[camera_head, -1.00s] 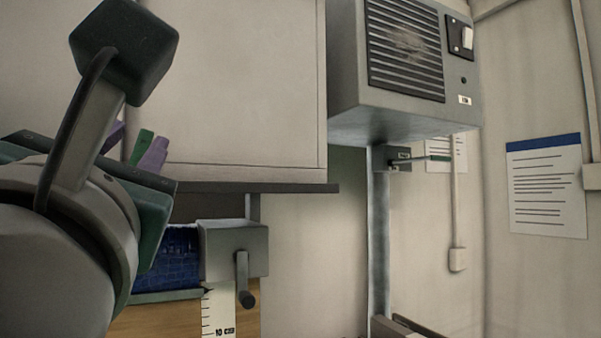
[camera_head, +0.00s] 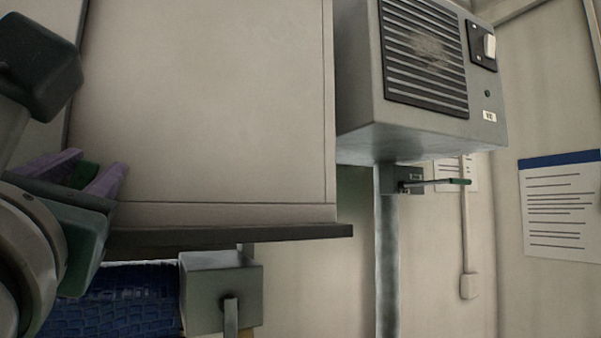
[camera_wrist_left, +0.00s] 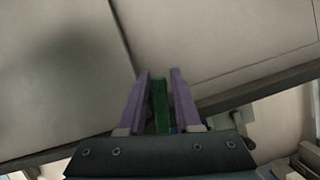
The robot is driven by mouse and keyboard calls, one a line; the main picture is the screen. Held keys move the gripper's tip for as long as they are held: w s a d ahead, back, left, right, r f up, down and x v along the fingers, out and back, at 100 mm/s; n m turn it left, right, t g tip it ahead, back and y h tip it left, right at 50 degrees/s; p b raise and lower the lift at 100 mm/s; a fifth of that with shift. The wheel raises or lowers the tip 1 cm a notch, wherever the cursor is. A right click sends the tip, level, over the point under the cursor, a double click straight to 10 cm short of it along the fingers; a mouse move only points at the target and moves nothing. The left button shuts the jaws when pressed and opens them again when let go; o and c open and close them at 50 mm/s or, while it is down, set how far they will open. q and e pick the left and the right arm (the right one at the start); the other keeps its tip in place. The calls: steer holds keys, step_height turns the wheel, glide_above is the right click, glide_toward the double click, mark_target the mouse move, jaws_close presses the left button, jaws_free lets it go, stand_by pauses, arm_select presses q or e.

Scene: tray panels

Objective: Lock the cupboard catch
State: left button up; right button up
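The pale cupboard (camera_head: 210,100) fills the upper left of the head view, with a dark ledge (camera_head: 230,234) along its bottom. My left gripper (camera_head: 88,172) has purple fingers at the cupboard's lower left. A green bar (camera_head: 86,174), seemingly the catch's handle, sits between them. In the left wrist view, the green bar (camera_wrist_left: 160,104) lies between the purple fingers (camera_wrist_left: 160,78), close to both near the tips. The bar's mounting is hidden. My right gripper is not in view.
A grey box with a lever (camera_head: 220,290) and a blue woven thing (camera_head: 125,300) are below the ledge. A vented grey unit (camera_head: 425,75) hangs at right, above a green-tipped lever (camera_head: 440,182) on a post (camera_head: 387,265). A notice (camera_head: 560,205) is on the wall.

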arm_select(q)
jaws_close()
stand_by(0.3)
steer(key=shift+s+a+f+n+y+b, duration=0.2)
steer(key=shift+n+y+b, duration=0.2)
steer(key=shift+n+b, duration=0.3)
steer(key=shift+a+r+n, duration=0.1)
steer(key=shift+r+n, duration=0.1)
steer(key=shift+n, duration=0.1)
jaws_free()
